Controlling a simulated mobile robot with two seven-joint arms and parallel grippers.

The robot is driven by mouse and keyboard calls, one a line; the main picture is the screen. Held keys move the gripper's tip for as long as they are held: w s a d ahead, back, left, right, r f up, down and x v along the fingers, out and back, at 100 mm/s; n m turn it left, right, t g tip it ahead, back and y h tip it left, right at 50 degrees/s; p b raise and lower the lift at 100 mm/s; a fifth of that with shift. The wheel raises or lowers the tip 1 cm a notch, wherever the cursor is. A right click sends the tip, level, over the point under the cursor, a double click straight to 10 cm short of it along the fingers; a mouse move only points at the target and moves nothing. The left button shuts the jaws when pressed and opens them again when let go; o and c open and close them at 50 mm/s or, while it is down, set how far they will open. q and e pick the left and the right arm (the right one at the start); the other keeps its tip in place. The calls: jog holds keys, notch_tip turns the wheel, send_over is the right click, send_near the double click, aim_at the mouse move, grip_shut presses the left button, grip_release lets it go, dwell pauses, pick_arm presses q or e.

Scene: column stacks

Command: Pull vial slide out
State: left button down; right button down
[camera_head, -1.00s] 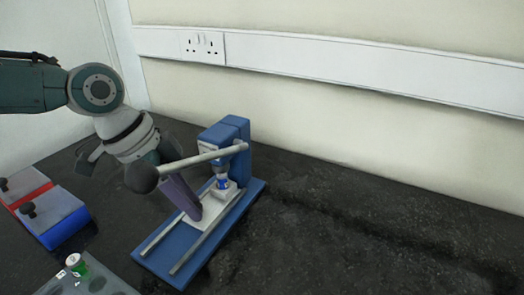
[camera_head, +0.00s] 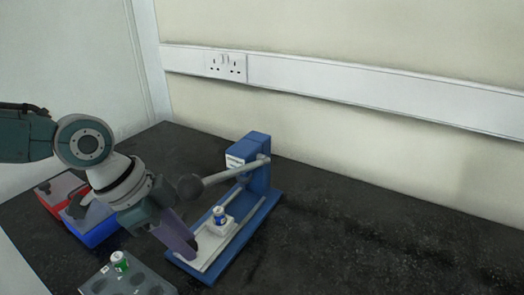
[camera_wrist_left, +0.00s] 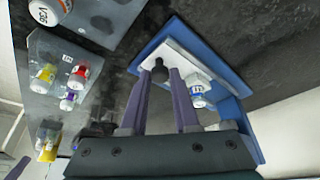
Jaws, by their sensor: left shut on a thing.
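A blue press (camera_head: 247,160) with a long grey lever stands on a blue base. Its white vial slide (camera_head: 224,238) sits on rails, pulled towards the front end of the base. A small vial (camera_head: 219,215) with a blue and white label stands upright in the slide's holder; it also shows in the wrist view (camera_wrist_left: 197,97). My left gripper (camera_head: 192,246) has its purple fingers down at the slide's front end. In the wrist view the fingers (camera_wrist_left: 160,74) are shut on the slide's dark knob (camera_wrist_left: 160,73). My right gripper is not in view.
The lever's black ball (camera_head: 190,187) is close beside my left wrist. Red and blue boxes (camera_head: 92,232) stand to the left. A grey rack (camera_head: 128,283) with a green-banded vial (camera_head: 120,261) lies in front. The dark bench is clear to the right.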

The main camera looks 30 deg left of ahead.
pick_arm(q)
jog(key=shift+s, duration=0.1)
jog(key=c, duration=0.7)
grip_release()
jog(key=shift+s, duration=0.1)
jog(key=shift+o, duration=0.2)
jog(key=shift+a+r, duration=0.15)
jog(key=shift+r, duration=0.3)
jog(key=p+v, duration=0.2)
jog(key=v, duration=0.7)
